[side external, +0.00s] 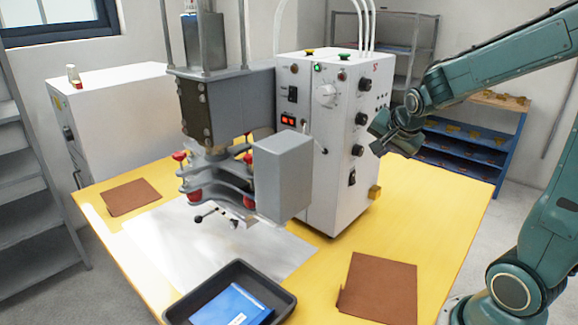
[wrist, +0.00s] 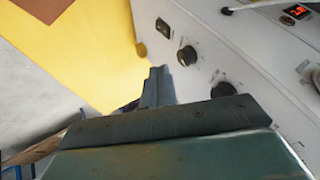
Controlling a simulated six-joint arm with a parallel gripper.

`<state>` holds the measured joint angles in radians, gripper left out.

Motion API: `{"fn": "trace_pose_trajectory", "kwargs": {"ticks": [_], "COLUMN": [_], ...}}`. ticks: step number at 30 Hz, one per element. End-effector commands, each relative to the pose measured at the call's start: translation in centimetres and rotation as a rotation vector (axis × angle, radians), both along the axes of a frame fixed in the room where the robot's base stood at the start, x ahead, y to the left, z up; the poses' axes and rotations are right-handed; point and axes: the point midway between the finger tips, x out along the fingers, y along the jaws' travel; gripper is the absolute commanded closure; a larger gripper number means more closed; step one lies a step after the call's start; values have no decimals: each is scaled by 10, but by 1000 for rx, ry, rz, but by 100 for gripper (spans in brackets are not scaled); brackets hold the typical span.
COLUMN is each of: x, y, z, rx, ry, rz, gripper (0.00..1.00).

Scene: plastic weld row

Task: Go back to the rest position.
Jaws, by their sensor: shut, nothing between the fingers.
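My gripper (side external: 376,150) hangs in the air to the right of the white control box (side external: 335,155), close to its knob side. In the wrist view the shut fingers (wrist: 157,85) point towards the box's panel, with black knobs (wrist: 187,55) near them. Nothing is held. I cannot tell from the side view whether the fingertips touch the box; they look apart from it.
The grey welding press (side external: 225,100) stands on the yellow table (side external: 455,215). A black tray (side external: 285,297) holds a blue packet (side external: 232,305). Brown sheets (side external: 378,288) (side external: 131,197) lie on the table. A blue shelf (side external: 465,150) stands behind.

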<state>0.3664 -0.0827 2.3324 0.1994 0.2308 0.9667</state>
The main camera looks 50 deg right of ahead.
Motion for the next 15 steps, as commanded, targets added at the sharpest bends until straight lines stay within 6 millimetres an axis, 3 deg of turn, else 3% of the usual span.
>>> {"fn": "trace_pose_trajectory", "kwargs": {"ticks": [8,15], "x": [-4,-23], "y": [11,54], "z": [5,22], "rx": [-9,-55], "ry": [17,87], "rz": [53,278], "gripper": [100,100]}}
